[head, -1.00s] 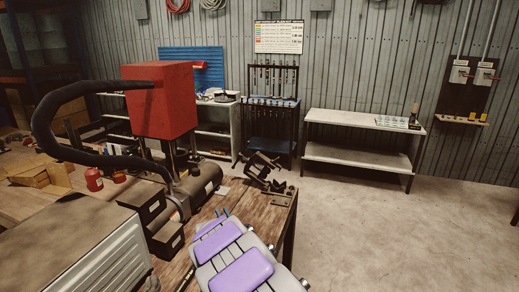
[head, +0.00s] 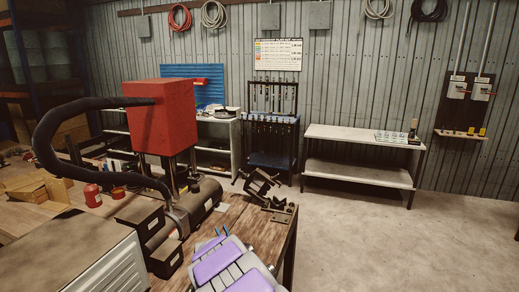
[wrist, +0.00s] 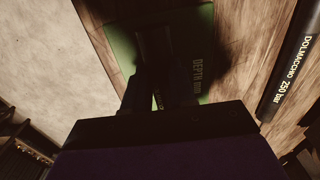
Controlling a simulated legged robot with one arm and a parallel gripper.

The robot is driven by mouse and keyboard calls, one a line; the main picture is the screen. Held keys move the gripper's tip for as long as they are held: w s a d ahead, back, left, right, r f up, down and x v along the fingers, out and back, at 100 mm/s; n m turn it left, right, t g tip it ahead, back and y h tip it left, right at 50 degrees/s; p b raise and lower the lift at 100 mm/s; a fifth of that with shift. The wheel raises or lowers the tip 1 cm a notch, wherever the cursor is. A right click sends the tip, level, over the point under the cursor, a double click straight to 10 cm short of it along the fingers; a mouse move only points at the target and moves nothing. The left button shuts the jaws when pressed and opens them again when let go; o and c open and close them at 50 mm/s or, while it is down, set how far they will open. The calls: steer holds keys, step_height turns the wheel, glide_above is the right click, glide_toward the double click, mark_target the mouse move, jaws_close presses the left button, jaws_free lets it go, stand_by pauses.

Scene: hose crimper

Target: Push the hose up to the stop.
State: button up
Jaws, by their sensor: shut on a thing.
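In the wrist view, a dark length of black hose (wrist: 291,62) with white print, partly "250 bar", runs down the right side. In the head view my purple and grey arm covers the near bench.
A red machine head (head: 162,115) with a thick black hose (head: 48,125) stands on the wooden bench (head: 235,222). A dark clamp-like fixture (head: 262,187) sits at the bench's far corner. A grey cabinet (head: 105,265) is at left. The floor to the right is clear.

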steer(key=shift+c, duration=0.6)
steer(key=shift+w, duration=0.15)
steer(key=o, duration=1.8)
steer(key=shift+r+p, duration=1.9)
steer(key=shift+r, duration=2.6)
